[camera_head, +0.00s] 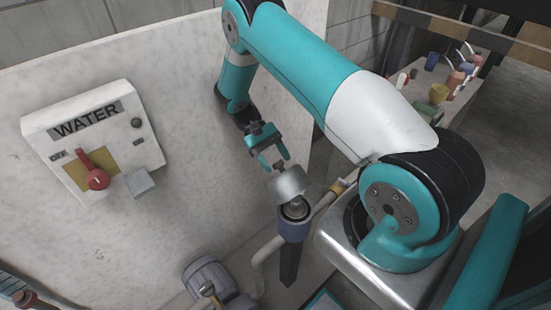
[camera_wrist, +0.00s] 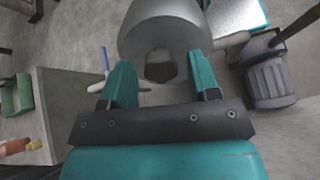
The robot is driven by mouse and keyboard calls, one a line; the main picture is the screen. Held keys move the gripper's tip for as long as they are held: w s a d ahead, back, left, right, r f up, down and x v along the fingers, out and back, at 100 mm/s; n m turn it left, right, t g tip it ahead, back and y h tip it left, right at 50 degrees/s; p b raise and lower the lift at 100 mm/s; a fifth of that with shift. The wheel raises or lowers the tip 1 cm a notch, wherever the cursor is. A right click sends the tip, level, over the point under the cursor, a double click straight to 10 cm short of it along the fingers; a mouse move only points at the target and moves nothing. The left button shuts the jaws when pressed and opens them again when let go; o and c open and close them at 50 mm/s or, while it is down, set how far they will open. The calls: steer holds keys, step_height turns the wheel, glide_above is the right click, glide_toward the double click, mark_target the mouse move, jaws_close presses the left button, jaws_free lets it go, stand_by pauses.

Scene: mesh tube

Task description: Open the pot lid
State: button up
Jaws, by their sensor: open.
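A silver, bell-shaped piece (camera_head: 290,183), which looks like the lid, has a small dark knob on top. It sits tilted over a dark blue, cup-like pot (camera_head: 294,231), with part of the pot's mouth showing beneath it. I cannot tell whether they touch. My gripper (camera_head: 275,158) is open just above the knob, its teal fingers pointing down at it. In the wrist view, my gripper (camera_wrist: 162,65) has its fingers apart, with a grey rounded metal body (camera_wrist: 165,28) with a dark notch at and beyond the fingertips. Contact with the fingers is unclear.
A white WATER panel (camera_head: 90,140) with a red lever is on the wall at left. A pipe (camera_head: 325,203) runs beside the pot. A grey-blue motor-like unit (camera_head: 208,280) is below. A table with small objects (camera_head: 455,85) stands at back right.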

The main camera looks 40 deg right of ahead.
step_height(320, 180, up, 20)
steer(key=p, duration=0.6)
steer(key=shift+p, duration=0.35)
